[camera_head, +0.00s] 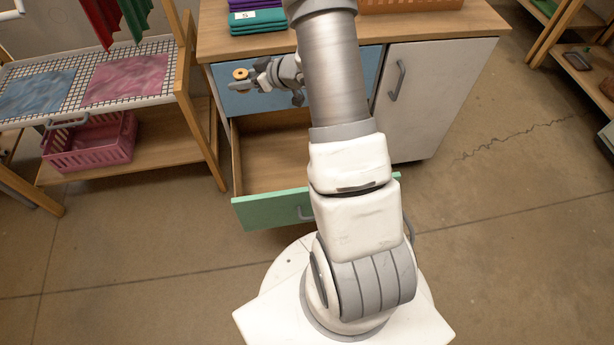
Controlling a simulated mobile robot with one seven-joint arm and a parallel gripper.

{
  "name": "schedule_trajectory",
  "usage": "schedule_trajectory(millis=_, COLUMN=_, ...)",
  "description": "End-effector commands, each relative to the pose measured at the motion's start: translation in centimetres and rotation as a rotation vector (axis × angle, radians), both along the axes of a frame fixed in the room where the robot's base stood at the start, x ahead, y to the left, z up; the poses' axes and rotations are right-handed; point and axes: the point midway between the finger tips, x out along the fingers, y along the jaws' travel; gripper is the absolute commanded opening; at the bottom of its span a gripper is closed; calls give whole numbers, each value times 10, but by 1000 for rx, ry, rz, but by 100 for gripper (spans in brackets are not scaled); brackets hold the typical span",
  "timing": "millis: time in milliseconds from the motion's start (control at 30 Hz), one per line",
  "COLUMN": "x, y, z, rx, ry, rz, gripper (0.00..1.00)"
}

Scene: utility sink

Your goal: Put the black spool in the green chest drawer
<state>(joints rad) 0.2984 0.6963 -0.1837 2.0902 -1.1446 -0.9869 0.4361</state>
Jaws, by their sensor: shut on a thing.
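My gripper (246,80) reaches out to the left of my arm, in front of the blue drawer front (240,104). It is shut on a small spool (240,73), whose round orange-tan end with a dark centre faces up. Any black on its side is too small to make out. The green chest drawer (270,209) is pulled open below the blue one. The visible left part of its wooden inside is empty; my arm hides the right part. The gripper and spool show above the rear left of the drawer in the picture, outside it.
The wooden cabinet top (420,27) carries stacked purple and green cloths (257,20) and an orange tray (410,5). A grey cabinet door (427,95) is closed at right. A drying rack (185,100) with a pink basket (92,145) stands at left. The front floor is clear.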

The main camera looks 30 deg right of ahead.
Motion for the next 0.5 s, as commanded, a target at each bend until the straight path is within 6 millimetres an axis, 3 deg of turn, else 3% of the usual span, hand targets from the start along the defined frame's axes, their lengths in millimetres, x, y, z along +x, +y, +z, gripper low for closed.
schedule_trajectory(millis=33, x=1, y=-10, z=-22, rx=0, ry=5, rz=11, gripper=0)
schedule_trajectory(millis=267, x=-3, y=-44, z=-96, rx=2, ry=4, rz=93, gripper=0)
schedule_trajectory(millis=500, x=-23, y=-77, z=-181, rx=3, ry=4, rz=175, gripper=0)
